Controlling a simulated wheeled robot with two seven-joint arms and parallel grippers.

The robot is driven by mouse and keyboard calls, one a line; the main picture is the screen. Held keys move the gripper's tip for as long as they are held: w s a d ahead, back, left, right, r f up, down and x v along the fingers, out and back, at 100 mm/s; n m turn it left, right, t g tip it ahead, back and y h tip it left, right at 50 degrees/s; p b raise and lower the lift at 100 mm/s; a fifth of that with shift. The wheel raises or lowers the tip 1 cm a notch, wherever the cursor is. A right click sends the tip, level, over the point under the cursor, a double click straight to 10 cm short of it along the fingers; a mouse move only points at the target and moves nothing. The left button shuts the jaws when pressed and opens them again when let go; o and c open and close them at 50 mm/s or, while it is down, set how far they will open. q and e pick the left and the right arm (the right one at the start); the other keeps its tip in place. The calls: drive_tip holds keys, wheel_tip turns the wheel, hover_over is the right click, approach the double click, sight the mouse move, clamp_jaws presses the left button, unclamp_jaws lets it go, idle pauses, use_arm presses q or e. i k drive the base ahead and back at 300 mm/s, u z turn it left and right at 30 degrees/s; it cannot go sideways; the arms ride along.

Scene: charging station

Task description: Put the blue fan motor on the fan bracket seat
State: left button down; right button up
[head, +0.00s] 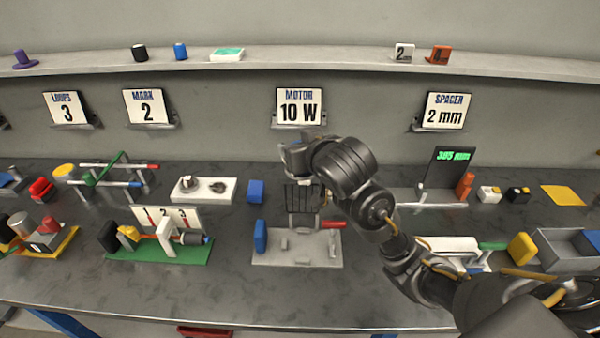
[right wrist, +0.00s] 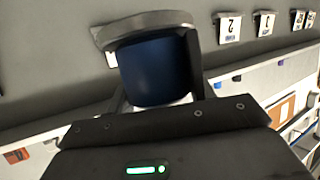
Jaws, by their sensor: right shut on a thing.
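In the right wrist view a dark blue cylinder with a grey flange, the fan motor (right wrist: 155,72), sits between the fingers of my right gripper (right wrist: 158,92), which is shut on it. In the head view my right gripper (head: 298,152) is above the bench, below the MOTOR sign; the motor is mostly hidden there by my wrist. Beneath and nearer stands a light grey base plate (head: 296,258), apparently the fan bracket's, with small grey raised parts, a blue piece at its left and a red piece at its right. Which part is the seat is unclear. My left gripper is not in view.
A black ribbed panel (head: 303,198) stands behind the plate. A blue block (head: 255,191) and a white tray (head: 204,190) lie to the left. A green fixture board (head: 160,252) is left of the plate. The MOTOR 10 W sign (head: 299,106) hangs behind. Bare bench lies in front.

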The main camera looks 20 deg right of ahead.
sight(302, 245)
drive_tip(key=z, duration=3.25)
drive_tip(key=k, duration=1.65)
drive_tip(key=u, duration=2.45)
